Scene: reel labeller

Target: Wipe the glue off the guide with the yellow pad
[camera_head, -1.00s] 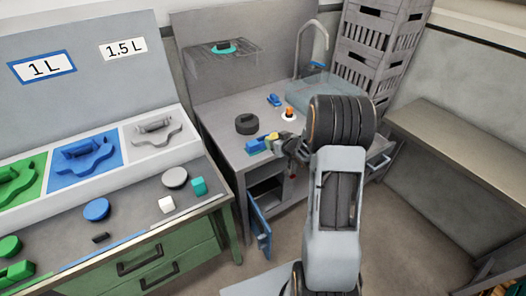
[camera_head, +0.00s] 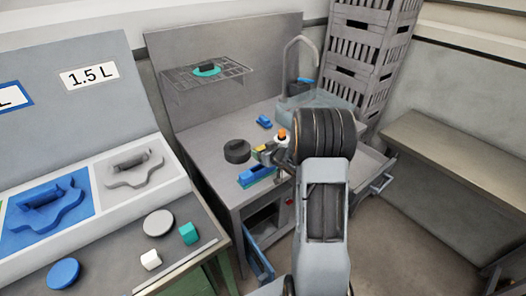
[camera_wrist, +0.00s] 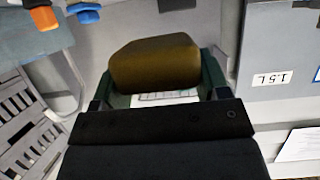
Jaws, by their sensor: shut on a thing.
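The yellow pad (camera_wrist: 155,62) is a rounded block, dark yellow-brown in the wrist view, held between the jaws of my gripper (camera_wrist: 155,92). In the head view a small yellow patch of it (camera_head: 261,149) shows at my gripper (camera_head: 268,150), above the front of the grey bench. A blue block-like piece (camera_head: 256,175) lies on the bench just below and in front of the gripper; the pad looks apart from it. I cannot pick out the guide or any glue for certain; my arm covers part of the bench.
A black round piece (camera_head: 237,151), a blue item (camera_head: 264,121) and an orange-topped item (camera_head: 282,135) stand on the bench near the gripper. A wire shelf (camera_head: 190,86) hangs behind. An open blue door (camera_head: 258,258) juts out below; stacked crates (camera_head: 366,60) stand at the back right.

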